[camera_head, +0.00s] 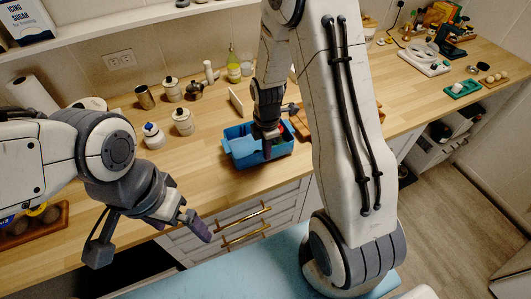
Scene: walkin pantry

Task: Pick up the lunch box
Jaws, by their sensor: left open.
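The lunch box is an open blue box (240,155) on the wooden counter, near its front edge. It holds something dark and reddish, mostly hidden by my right gripper. My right gripper (272,132) comes down over the box, with one dark finger overlapping its front part. I cannot tell whether it touches the box or is closed on it. My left gripper (150,236) is open and empty, with its fingers spread. It is in front of the counter, left of the box and apart from it.
Canisters (182,122) and a metal cup (145,97) stand left of the box. A bottle (233,64) is behind it. A wooden item (300,122) sits right beside the box. Drawers with brass handles (246,235) are below. My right arm hides part of the counter.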

